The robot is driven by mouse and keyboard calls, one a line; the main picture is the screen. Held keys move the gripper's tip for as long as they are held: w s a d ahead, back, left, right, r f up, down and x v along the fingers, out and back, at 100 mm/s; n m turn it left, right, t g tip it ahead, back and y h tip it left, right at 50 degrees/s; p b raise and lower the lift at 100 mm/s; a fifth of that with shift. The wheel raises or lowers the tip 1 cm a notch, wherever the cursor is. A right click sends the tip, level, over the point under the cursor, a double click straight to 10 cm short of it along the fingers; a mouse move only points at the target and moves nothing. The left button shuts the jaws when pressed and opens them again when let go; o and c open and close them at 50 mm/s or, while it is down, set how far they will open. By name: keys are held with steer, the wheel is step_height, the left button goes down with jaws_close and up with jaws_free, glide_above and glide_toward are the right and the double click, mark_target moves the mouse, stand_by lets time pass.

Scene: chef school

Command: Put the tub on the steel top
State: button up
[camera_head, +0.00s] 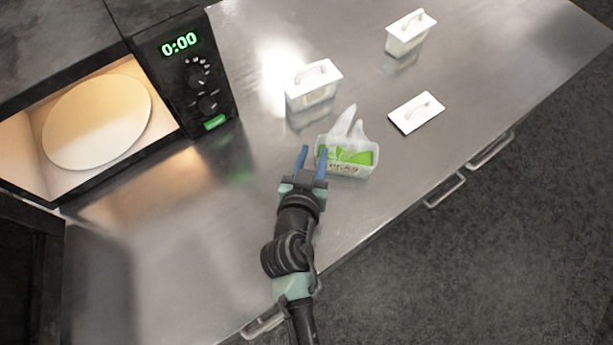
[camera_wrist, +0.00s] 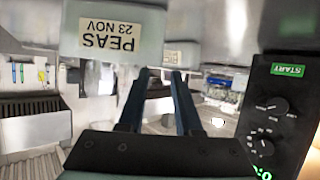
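An open translucent tub (camera_head: 366,170) with bright green contents is near the middle of the steel top (camera_head: 160,260) in the head view. In the wrist view the tub (camera_wrist: 68,127) fills the upper left, with a label reading PEAS 23 NOV. My gripper (camera_head: 313,150) is at the tub's left end, its two blue fingers apart. The right finger overlaps the tub's left edge in the head view; I cannot tell whether they touch. In the wrist view nothing shows held between the fingers of my gripper (camera_wrist: 159,76).
A loose white lid (camera_head: 416,112) lies right of the tub. Two lidded tubs stand farther back, one nearer (camera_head: 312,88) and one at the upper right (camera_head: 407,36). A microwave (camera_head: 180,75) with its lit cavity showing is at the left. The front left steel surface is clear.

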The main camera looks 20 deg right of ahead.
steer(key=b+v, duration=0.1)
steer(key=v, duration=0.8)
steer(key=w+a+r+t+y, duration=0.1)
steer(key=w+r+t, duration=0.4)
steer(key=r, duration=0.9)
steer(key=w+a+r+t, duration=0.15)
steer(key=w+r, duration=0.55)
steer(key=r, duration=0.7)
steer(key=s+a+r+n+t+y, duration=0.1)
steer(key=s+r+t, duration=0.2)
steer(key=r, duration=0.6)
steer(key=s+a+r+n+t+y, duration=0.1)
steer(key=s+r+n+t+y, duration=0.1)
steer(key=r, duration=0.8)
steer(key=s+a+r+n+t+y, duration=0.1)
steer(key=s+r+t, duration=0.3)
steer(key=r, duration=0.5)
steer(key=shift+s+a+r+n+y, duration=0.3)
steer(key=shift+s+a+y, duration=0.1)
steer(key=shift+s+a, duration=0.1)
steer(key=shift+f, duration=0.15)
